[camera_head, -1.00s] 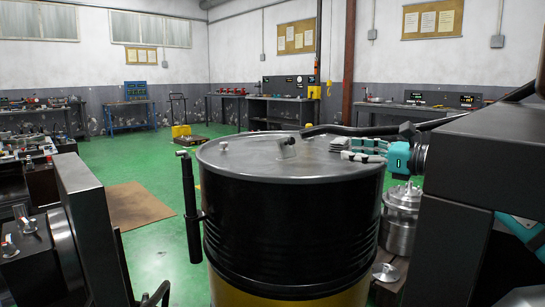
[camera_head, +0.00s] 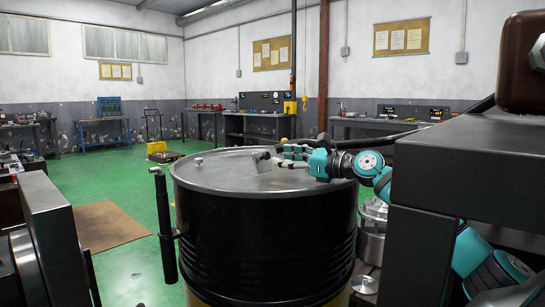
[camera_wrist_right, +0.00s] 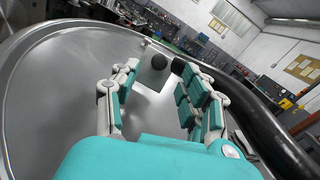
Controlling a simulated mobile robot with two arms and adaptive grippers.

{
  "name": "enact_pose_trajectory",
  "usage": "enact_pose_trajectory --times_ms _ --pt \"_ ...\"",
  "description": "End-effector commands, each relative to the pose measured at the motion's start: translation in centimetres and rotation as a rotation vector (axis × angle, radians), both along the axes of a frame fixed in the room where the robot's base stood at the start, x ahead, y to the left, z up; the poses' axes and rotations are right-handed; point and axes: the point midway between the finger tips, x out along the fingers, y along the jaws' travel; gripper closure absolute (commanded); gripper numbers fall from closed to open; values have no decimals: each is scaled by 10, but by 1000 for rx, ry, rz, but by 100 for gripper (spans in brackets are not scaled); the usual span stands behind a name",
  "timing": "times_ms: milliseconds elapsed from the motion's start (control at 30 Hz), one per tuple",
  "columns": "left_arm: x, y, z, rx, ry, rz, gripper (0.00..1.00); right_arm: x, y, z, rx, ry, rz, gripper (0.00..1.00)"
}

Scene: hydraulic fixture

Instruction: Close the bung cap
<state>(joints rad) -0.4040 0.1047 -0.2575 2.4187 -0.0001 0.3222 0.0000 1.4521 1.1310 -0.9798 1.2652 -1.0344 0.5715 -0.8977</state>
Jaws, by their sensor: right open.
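A large black drum (camera_head: 265,245) with a grey metal lid (camera_head: 225,178) stands in front of me. A small grey tilted flap, which looks like the bung cap (camera_head: 262,162), stands up on the lid. In the right wrist view the cap (camera_wrist_right: 152,78) is a pale plate with a dark round spot, beyond and between the fingers. My right gripper (camera_head: 282,158) reaches over the lid from the right, close to the cap. Its teal and grey fingers are open (camera_wrist_right: 158,82). Whether they touch the cap cannot be told. My left gripper is not in view.
A black hose (camera_head: 385,135) runs behind the right gripper and passes close beside its fingers in the right wrist view (camera_wrist_right: 262,125). A small knob (camera_head: 198,161) sits on the lid's left side. A black upright handle (camera_head: 164,225) stands left of the drum.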

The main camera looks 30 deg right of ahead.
Motion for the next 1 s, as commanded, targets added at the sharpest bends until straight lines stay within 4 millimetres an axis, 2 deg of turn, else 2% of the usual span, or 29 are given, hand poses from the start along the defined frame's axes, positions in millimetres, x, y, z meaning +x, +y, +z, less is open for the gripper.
enact_pose_trajectory --times_ms 100,300,667,1000 --pt "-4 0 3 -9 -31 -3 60 19 11 1 2 -1 1 55" --pt "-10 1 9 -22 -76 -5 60 37 18 0 0 0 0 55" --pt "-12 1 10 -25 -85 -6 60 40 19 0 0 1 0 56" --pt "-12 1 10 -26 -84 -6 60 40 19 0 0 1 0 100"
